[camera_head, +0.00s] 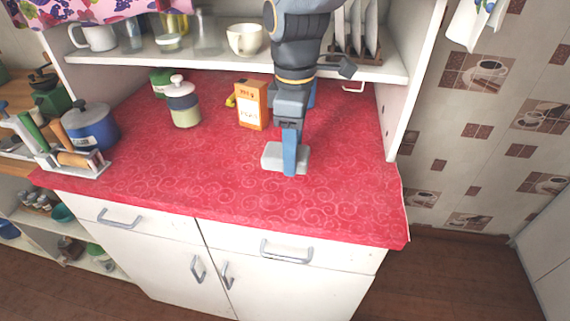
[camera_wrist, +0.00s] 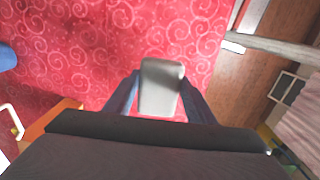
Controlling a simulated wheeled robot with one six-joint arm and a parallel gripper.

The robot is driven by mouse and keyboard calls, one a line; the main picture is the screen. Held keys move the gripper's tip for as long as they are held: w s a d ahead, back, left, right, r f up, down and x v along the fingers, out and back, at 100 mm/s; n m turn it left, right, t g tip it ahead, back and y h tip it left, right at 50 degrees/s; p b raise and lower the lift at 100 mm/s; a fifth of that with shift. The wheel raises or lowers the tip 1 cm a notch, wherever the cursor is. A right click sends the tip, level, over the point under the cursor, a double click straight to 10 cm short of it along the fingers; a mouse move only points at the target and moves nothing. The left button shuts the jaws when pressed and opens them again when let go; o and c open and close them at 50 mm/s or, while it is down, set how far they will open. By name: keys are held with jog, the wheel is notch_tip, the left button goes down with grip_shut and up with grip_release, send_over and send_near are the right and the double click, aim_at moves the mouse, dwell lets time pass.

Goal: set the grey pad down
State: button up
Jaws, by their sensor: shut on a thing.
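The grey pad (camera_head: 271,157) is a small light-grey block over the red oilcloth counter (camera_head: 230,190), right of its middle. My gripper (camera_head: 290,160) points down and is shut on the pad, with a blue finger in front of it in the head view. In the wrist view the pad (camera_wrist: 160,88) sits between the two blue fingers of my gripper (camera_wrist: 160,95). The pad is at or just above the cloth; I cannot tell whether it touches. My fingers hide part of it.
An orange box (camera_head: 252,106) stands behind the pad, with a lidded jar (camera_head: 183,103) further left. A blue pot (camera_head: 90,127) and a utensil holder (camera_head: 70,163) stand at the left. A white shelf (camera_head: 215,66) hangs above the back. The front of the counter is clear.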

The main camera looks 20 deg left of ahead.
aim_at(292, 182)
jog(key=shift+f+p, duration=0.45)
jog(key=shift+f, duration=2.2)
jog(key=o, duration=1.1)
jog(key=shift+r, duration=0.1)
notch_tip(292, 182, up, 12)
jog(key=shift+f+b, duration=0.1)
jog(key=shift+b, duration=1.15)
